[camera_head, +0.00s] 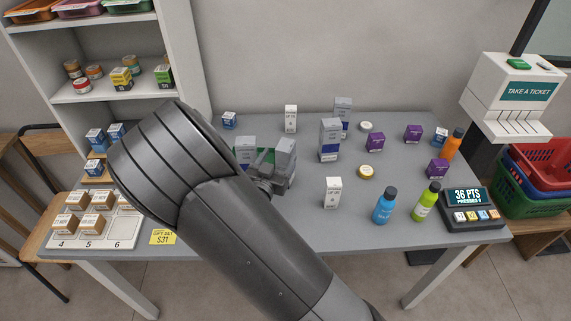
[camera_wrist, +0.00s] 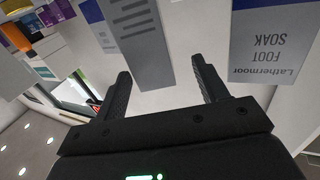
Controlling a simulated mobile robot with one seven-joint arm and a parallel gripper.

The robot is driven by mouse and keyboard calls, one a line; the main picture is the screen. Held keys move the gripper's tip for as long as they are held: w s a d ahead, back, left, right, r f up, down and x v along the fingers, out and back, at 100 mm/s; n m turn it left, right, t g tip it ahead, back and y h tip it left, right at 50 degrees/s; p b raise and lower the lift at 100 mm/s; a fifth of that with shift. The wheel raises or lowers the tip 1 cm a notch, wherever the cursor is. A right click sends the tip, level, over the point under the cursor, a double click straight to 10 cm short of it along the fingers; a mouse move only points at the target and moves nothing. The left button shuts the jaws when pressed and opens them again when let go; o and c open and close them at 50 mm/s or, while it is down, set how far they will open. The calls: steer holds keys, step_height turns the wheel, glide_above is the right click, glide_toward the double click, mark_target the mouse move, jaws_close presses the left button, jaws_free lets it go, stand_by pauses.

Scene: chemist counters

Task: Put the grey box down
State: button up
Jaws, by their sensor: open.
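A grey box (camera_head: 285,153) stands upright on the grey counter (camera_head: 300,232), just left of its middle. In the wrist view the grey box (camera_wrist: 140,45) shows a plain grey side with dark lines of print, ahead of and between my spread fingers. My gripper (camera_wrist: 160,68) is open; gaps show beside the box, and I cannot tell whether a finger touches it. In the head view my gripper (camera_head: 268,180) is low beside the box, its fingers mostly hidden. A similar grey-and-blue Lathermoor Foot Soak box (camera_wrist: 270,45) stands close by, also at left in the head view (camera_head: 245,150).
Another grey-and-blue box (camera_head: 330,140) stands to the right, with a white box (camera_head: 333,192) before it. A blue bottle (camera_head: 385,205), a green bottle (camera_head: 425,201) and purple boxes (camera_head: 377,144) stand further right. A numbered tray (camera_head: 95,243) lies at left.

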mark_target(288, 145)
steer(key=x, duration=0.6)
steer(key=shift+d+r, duration=0.1)
steer(key=shift+d, duration=0.35)
steer(key=c, duration=1.4)
jaws_close()
steer(key=shift+r, duration=0.1)
